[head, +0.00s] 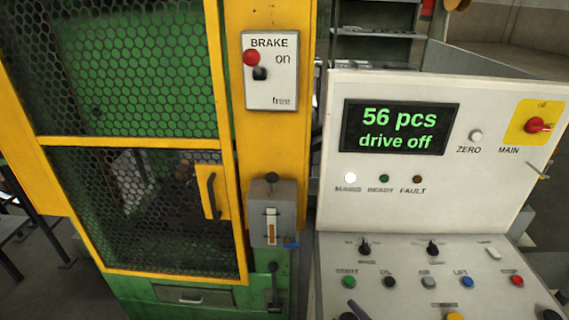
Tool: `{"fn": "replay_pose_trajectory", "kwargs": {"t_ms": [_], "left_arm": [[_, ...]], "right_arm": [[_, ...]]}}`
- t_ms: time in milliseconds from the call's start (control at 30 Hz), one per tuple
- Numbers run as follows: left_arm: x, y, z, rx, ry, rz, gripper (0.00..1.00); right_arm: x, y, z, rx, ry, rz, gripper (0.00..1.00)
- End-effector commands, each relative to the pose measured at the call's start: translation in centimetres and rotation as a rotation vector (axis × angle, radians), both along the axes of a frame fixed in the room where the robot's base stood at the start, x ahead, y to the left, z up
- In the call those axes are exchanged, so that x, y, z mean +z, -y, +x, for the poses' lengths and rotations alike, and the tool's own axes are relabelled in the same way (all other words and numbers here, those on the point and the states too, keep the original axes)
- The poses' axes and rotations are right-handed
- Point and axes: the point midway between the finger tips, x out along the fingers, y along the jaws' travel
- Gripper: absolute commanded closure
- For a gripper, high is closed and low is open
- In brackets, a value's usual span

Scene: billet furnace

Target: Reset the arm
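Neither of my grippers can be made out in the head view. A sloped control panel (420,200) stands at the right. Its display (400,127) reads "56 pcs" and "drive off" in green. Below it the white lamp (350,177) is bright, while the ready lamp (383,178) and fault lamp (417,179) look dark. The brake box (270,88), marked "on" and "free", is on the yellow post, with a red knob (251,58) and a black knob near "on". A grey lever box (273,212) is mounted lower on the post.
A yellow-framed mesh guard (140,142) with a handle (212,195) covers the green machine and looks closed. The desk carries several coloured buttons and two black selectors. A red main switch (535,125) sits on a yellow plate. Grey shelving (375,35) stands behind.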

Motion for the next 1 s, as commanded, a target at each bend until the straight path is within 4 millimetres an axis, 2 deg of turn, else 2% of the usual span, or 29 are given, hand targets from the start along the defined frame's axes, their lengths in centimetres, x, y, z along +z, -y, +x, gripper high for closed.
{"fn": "replay_pose_trajectory", "kwargs": {"t_ms": [100,200,300,367,467,567,800,833,900,1000], "left_arm": [[0.0,0.0,-0.1,0.000,-0.002,0.000,1.00],[0.0,0.0,-0.1,0.000,-0.002,0.000,1.00],[0.0,0.0,-0.1,-0.001,-0.003,0.000,1.00],[0.0,0.0,-0.2,-0.001,-0.004,0.000,1.00],[0.0,0.0,-0.2,-0.001,-0.004,0.000,1.00],[0.0,0.0,-0.2,-0.001,-0.004,0.000,1.00],[0.0,0.0,-0.2,0.000,-0.004,0.000,1.00],[-0.3,0.0,-0.2,0.000,-0.005,0.000,1.00],[-1.5,0.0,-0.2,0.000,-0.006,-0.001,1.00],[-2.7,0.0,-0.3,-0.001,-0.008,0.000,1.00]], "right_arm": [[1.1,-3.4,-2.4,0.233,0.130,-0.270,0.46],[1.1,-5.6,-5.0,0.446,0.237,-0.547,0.46],[0.3,-6.7,-7.7,0.657,0.316,-0.836,0.46],[-0.3,-6.6,-9.2,0.775,0.345,-1.006,0.46],[-1.3,-5.4,-11.2,0.955,0.354,-1.269,0.46],[-1.9,-3.4,-12.9,1.112,0.320,-1.494,0.46],[-1.1,3.0,-16.7,1.423,0.082,-1.886,0.46],[-1.6,3.5,-16.9,1.450,0.053,-1.907,0.46],[-5.2,3.3,-16.4,1.463,0.052,-1.890,0.46],[-9.4,3.3,-16.2,1.482,0.045,-1.877,0.46]]}}
